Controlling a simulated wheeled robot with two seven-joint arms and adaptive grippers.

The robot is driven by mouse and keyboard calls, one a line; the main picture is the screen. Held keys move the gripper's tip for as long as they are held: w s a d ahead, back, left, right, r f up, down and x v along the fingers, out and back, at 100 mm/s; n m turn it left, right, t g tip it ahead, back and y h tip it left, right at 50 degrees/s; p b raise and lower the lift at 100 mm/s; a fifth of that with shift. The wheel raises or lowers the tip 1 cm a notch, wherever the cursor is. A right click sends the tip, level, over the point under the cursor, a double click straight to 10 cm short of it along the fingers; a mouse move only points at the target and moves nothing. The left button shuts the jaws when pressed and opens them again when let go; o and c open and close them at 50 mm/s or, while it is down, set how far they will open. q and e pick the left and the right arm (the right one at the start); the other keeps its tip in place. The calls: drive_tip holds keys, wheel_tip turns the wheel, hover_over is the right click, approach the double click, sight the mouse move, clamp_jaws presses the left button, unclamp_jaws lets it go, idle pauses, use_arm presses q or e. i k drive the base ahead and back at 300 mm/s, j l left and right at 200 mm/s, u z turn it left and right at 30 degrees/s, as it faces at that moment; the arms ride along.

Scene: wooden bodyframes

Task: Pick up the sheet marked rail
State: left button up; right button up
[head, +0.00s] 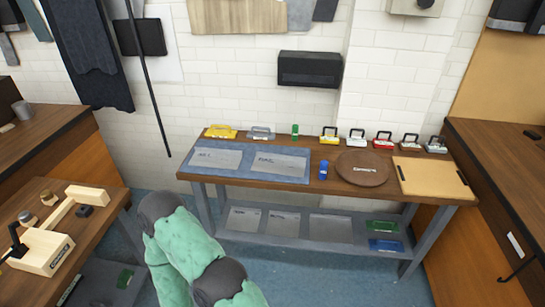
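A bluish mat (250,175) lies on the left part of the wooden workbench top. Two grey sheets lie side by side on it, a left sheet (217,161) and a right sheet (278,165). Both carry dark lettering too small to read surely, so I cannot tell which is marked rail. More pale sheets lie on the bench's lower shelf: a left one (243,221), a middle one (284,225) and a right one (330,229). A green arm of mine rises at the bottom, in front of the bench. Neither gripper is in view.
Blue floor (320,270) is open in front.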

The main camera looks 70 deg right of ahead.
sight(295, 164)
drive_tip(key=z, duration=1.95)
